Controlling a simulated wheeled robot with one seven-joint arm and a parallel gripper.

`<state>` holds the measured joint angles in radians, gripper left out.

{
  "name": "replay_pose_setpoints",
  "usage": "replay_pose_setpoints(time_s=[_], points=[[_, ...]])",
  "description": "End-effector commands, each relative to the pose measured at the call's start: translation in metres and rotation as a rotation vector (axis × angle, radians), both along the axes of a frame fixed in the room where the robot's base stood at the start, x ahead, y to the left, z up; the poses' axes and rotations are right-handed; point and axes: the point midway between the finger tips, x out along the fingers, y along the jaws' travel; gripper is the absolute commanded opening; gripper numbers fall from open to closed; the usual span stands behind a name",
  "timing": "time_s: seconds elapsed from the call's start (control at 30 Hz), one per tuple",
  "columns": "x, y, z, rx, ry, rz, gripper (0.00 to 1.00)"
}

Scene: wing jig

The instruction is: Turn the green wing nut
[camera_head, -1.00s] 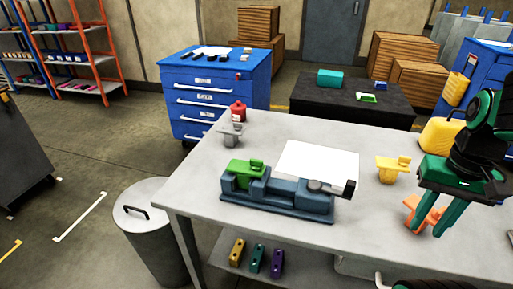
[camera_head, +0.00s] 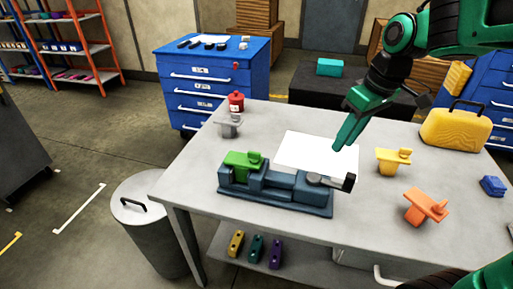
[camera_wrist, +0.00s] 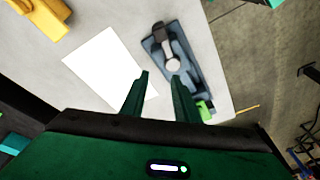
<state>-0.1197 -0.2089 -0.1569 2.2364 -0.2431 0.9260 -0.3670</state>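The green wing nut (camera_head: 243,163) sits in the left end of the blue-grey vise (camera_head: 290,192) on the workbench, its raised wing upright. In the wrist view a bit of green (camera_wrist: 205,110) shows past the right finger, at the lower end of the vise (camera_wrist: 178,55); the finger partly hides it. My gripper (camera_head: 342,147) hangs above the bench, up and right of the vise and well apart from the green nut. In the wrist view my gripper (camera_wrist: 160,76) has its two fingers apart with nothing between them.
A white sheet (camera_head: 318,152) lies behind the vise. Grey (camera_head: 228,126), yellow (camera_head: 393,160) and orange (camera_head: 424,207) wing pieces stand on the bench (camera_head: 370,225). A red container (camera_head: 236,102) stands at the back left, a yellow case (camera_head: 452,130) at the right.

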Motion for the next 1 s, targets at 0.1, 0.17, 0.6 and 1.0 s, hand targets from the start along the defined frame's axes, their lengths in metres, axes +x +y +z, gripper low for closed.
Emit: replay_pose_setpoints(time_s=[0.1, 0.17, 0.6, 1.0], points=[[0.036, 0.08, 0.011, 0.035, -0.067, 0.321, 0.28], [0.045, 0.112, 0.016, 0.052, -0.098, 0.443, 0.28], [0.057, 0.182, 0.001, 0.09, -0.152, 0.678, 0.28], [0.066, 0.204, -0.06, 0.089, -0.152, 0.673, 0.28]])
